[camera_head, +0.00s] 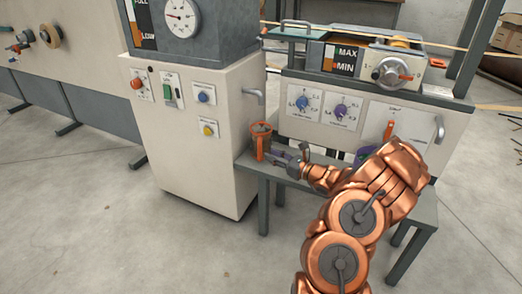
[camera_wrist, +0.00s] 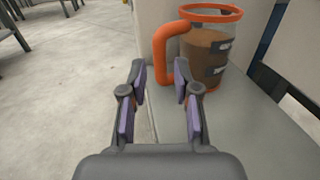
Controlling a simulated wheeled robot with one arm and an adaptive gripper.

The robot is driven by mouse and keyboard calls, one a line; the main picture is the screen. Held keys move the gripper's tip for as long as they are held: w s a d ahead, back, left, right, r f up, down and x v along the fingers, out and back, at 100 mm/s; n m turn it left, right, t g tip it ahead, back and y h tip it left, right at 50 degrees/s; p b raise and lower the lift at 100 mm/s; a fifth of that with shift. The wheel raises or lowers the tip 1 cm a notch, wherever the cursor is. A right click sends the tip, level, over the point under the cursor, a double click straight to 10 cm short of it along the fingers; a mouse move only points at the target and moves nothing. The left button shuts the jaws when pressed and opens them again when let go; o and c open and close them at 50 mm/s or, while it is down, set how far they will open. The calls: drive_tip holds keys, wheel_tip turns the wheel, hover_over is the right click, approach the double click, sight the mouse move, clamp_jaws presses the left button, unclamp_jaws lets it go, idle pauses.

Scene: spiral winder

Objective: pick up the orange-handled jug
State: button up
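The orange-handled jug (camera_wrist: 212,50) stands upright on a grey bench (camera_wrist: 245,125) in the wrist view. It is clear, with an orange rim and handle, and holds brown contents. Its handle is on the left, towards my gripper. In the head view the jug (camera_head: 262,140) is at the left end of the bench, beside the white cabinet. My gripper (camera_wrist: 160,78) is open and empty, its fingers apart and short of the handle. In the head view my gripper (camera_head: 284,156) is just right of the jug; its fingertips are small there.
The white cabinet (camera_head: 205,150) with buttons and a gauge stands close behind and left of the jug. A control panel (camera_head: 345,115) with knobs and levers rises behind the bench. A purple object (camera_head: 363,155) is partly hidden behind my arm. The floor (camera_head: 120,220) at left is clear.

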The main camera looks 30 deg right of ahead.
sight(261, 152)
drive_tip(key=b+x, duration=0.1)
drive_tip(key=x, duration=0.2)
drive_tip(key=b+x, duration=0.1)
drive_tip(key=x, duration=0.1)
drive_tip(key=shift+w+a+f+b, duration=0.2)
drive_tip(key=shift+w+f+b, duration=0.15)
drive_tip(key=shift+f, duration=0.05)
drive_tip(key=shift+w+a+r, duration=0.15)
drive_tip(key=shift+w+r, duration=0.05)
drive_tip(key=shift+w, duration=0.3)
drive_tip(key=shift+c, duration=0.2)
clamp_jaws()
